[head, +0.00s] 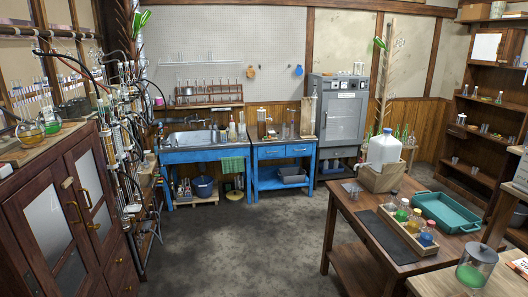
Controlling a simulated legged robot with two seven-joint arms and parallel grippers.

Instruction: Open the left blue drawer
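The left blue drawer (271,152) is in the blue bench against the back wall, in the middle of the head view. Its front looks flush and shut, with a small handle that is too small to see clearly. The right blue drawer (300,150) is beside it and also looks shut. The blue bench (283,185) has open space below the drawers and a low shelf. Neither of my grippers shows in the view.
A blue sink bench (190,155) with a green towel (233,164) stands left of the drawers, and a grey cabinet oven (340,115) right. A wooden table (345,210) with bottles fills the right foreground. A dark wood cabinet (75,210) is at left. Bare floor (235,245) lies between.

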